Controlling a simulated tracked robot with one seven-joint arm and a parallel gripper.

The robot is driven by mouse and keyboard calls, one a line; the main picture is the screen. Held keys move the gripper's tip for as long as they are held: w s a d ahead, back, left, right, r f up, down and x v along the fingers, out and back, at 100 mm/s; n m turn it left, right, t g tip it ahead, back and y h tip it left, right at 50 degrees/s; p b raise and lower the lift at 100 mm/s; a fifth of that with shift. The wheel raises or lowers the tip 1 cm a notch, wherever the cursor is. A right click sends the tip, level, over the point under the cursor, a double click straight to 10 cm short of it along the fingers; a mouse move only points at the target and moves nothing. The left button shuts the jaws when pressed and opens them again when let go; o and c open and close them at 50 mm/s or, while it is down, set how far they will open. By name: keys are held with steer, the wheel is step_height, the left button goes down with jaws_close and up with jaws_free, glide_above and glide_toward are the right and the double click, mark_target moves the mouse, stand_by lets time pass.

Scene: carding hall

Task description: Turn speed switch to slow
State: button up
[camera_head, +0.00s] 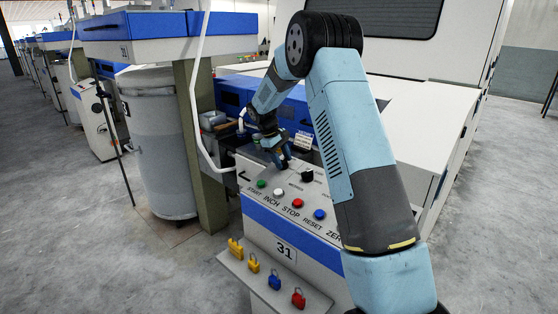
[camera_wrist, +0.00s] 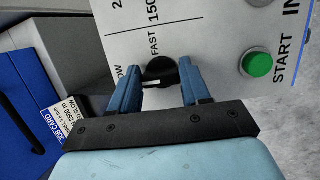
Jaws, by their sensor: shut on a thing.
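The speed switch (camera_wrist: 158,69) is a black rotary knob on the pale panel in the wrist view. The word FAST is printed beside it, and a label partly hidden by a finger ends in OW. My gripper (camera_wrist: 159,72) has its two blue fingers on either side of the knob and is shut on it. In the head view my gripper (camera_head: 278,154) reaches down to the far left part of the control panel (camera_head: 250,201) and hides the switch.
Another black knob (camera_head: 308,175) stands right of my gripper. The green START button (camera_head: 261,183), white INCH button (camera_head: 279,193), red STOP button (camera_head: 298,203) and blue RESET button (camera_head: 319,214) line the panel. Several padlocks sit on a front ledge (camera_head: 232,261). A grey can (camera_head: 155,140) stands left.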

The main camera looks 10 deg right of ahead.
steer(key=shift+w+a, duration=0.1)
steer(key=shift+a, duration=0.05)
steer(key=o, duration=1.1)
steer(key=shift+c, duration=0.2)
steer(key=shift+r, duration=0.1)
steer(key=s+v, duration=0.1)
steer(key=v, duration=1.2)
steer(key=shift+w+r, duration=0.2)
steer(key=shift+w, duration=0.3)
